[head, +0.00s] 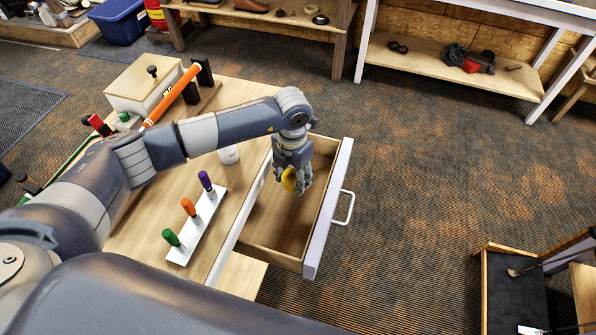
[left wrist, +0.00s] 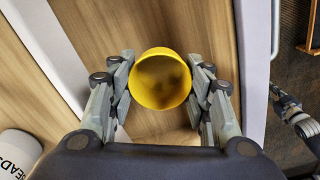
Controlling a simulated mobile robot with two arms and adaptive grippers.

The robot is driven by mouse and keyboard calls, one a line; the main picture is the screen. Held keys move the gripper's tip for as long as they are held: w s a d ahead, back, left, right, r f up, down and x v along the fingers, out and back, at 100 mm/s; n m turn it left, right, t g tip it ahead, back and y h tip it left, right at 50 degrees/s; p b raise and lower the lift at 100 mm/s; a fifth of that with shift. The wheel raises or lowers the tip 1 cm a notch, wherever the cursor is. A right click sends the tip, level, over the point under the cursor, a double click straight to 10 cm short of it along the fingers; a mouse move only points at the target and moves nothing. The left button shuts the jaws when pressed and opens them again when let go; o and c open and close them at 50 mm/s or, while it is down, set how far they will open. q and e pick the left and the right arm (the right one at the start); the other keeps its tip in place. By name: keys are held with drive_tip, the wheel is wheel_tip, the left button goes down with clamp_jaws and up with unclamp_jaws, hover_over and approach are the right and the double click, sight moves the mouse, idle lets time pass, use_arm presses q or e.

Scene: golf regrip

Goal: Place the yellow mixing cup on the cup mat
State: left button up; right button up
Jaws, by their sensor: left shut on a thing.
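The yellow mixing cup (head: 289,179) is between the fingers of my left gripper (head: 292,176), which is shut on it. In the left wrist view I look into the open mouth of the yellow cup (left wrist: 160,78), with the fingers of my left gripper (left wrist: 161,85) pressed on both sides. Cup and gripper are over the open drawer (head: 258,228); their exact height above its floor cannot be told. A gripper-like part, apparently my right gripper (left wrist: 298,108), shows at the right edge of the left wrist view. I cannot make out the cup mat.
The drawer sticks out from the wooden bench (head: 140,225), its front and handle (head: 347,207) facing right. A white container (head: 229,155) stands on the bench beside my left arm. A white rack (head: 197,228) with green, orange and purple grips lies nearer.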

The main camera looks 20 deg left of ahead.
use_arm(q)
drive_tip(key=shift+r, duration=0.65)
drive_tip(key=shift+s+r+m, duration=0.15)
drive_tip(key=shift+r+m, duration=0.3)
drive_tip(key=shift+m, duration=0.35)
drive_tip(key=s+a+r+m, duration=0.2)
drive_tip(key=s+r+m, duration=0.4)
drive_tip(key=m, duration=0.8)
drive_tip(key=s+a+r+m+b, duration=0.1)
drive_tip(key=s+r+m, duration=0.6)
drive_tip(key=m, duration=0.8)
drive_tip(key=shift+s+a+m+b, duration=0.3)
drive_tip(key=shift+s+a, duration=0.05)
drive_tip(key=shift+a, duration=0.15)
drive_tip(key=shift+r, duration=0.1)
